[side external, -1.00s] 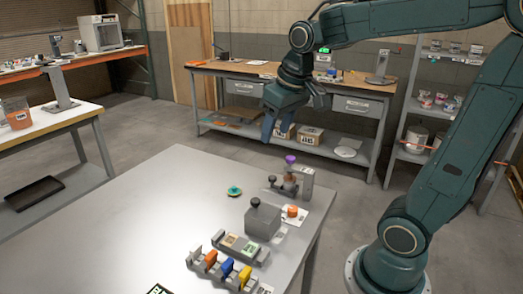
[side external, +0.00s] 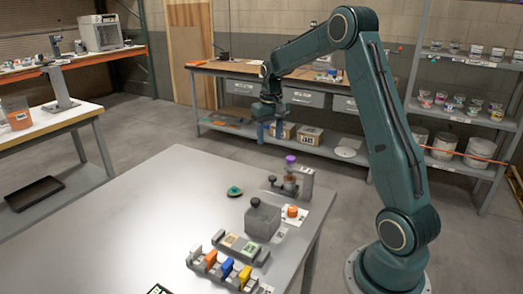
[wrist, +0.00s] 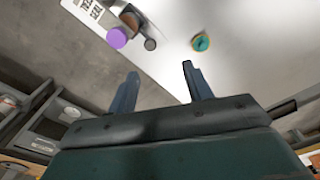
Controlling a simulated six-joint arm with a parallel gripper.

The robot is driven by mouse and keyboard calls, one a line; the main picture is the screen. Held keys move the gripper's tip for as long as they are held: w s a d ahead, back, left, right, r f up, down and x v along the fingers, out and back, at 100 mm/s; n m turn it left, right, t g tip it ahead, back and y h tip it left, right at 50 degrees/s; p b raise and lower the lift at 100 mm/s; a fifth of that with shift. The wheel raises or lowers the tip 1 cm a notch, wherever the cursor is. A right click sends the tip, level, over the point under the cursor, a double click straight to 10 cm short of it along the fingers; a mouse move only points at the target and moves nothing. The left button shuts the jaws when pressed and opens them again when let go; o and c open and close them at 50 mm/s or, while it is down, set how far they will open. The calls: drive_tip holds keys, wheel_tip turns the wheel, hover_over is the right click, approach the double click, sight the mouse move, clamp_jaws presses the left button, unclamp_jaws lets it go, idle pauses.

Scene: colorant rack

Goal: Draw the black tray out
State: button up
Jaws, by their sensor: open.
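A shallow black tray (side external: 35,193) lies on the lower shelf of the white-topped bench at the left in the side view. It is not seen in the wrist view. My gripper (side external: 270,132) hangs fingers down beyond the far edge of the grey table, far to the right of the tray. In the wrist view its two blue fingers (wrist: 160,72) are apart with nothing between them.
The grey table (side external: 160,215) holds a purple-topped device (side external: 290,160), a teal round piece (side external: 234,192), a grey box (side external: 262,220) and a rack of coloured pieces (side external: 222,268). A wooden bench (side external: 230,68) stands behind. Floor shows between the tables.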

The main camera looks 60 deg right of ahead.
sight(272, 177)
drive_tip(key=shift+m, duration=0.3)
drive_tip(key=d+f, duration=0.3)
drive_tip(key=shift+w+d+f, duration=0.15)
drive_tip(key=shift+d+f, duration=0.1)
drive_tip(key=shift+f, duration=0.05)
drive_tip(key=shift+f, duration=0.1)
drive_tip(key=shift+f, duration=6.8)
drive_tip(key=shift+c, duration=0.4)
clamp_jaws()
